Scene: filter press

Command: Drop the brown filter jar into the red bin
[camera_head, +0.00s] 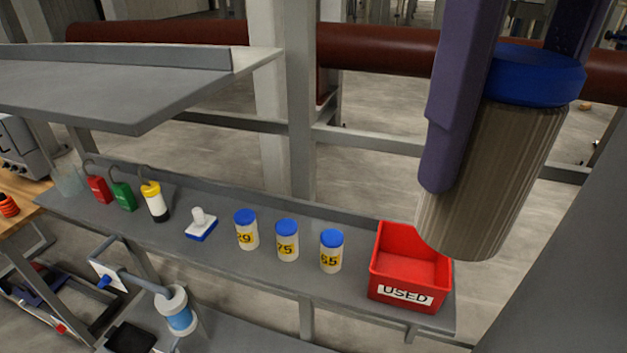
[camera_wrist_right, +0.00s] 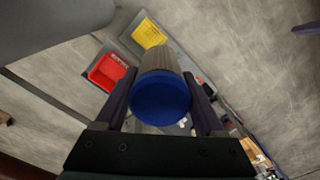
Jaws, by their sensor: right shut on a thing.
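The brown filter jar (camera_head: 490,175) is ribbed, with a blue cap, and hangs tilted at the right of the head view. My right gripper (camera_head: 440,175) is shut on it, with one purple finger along its left side. In the right wrist view the jar (camera_wrist_right: 162,85) sits between both fingers, its blue cap towards the camera. The red bin (camera_head: 410,264), labelled USED, stands on the grey shelf's right end. In the head view the jar overlaps the bin's upper right corner; it appears nearer the camera. The bin also shows in the right wrist view (camera_wrist_right: 107,72). My left gripper is not in view.
Three white jars with blue lids (camera_head: 287,240) stand on the grey shelf (camera_head: 345,290) left of the bin. A white-and-blue brush-like item (camera_head: 200,226) and coloured padlocks (camera_head: 123,196) are farther left. A yellow container (camera_wrist_right: 149,34) shows near the bin in the wrist view.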

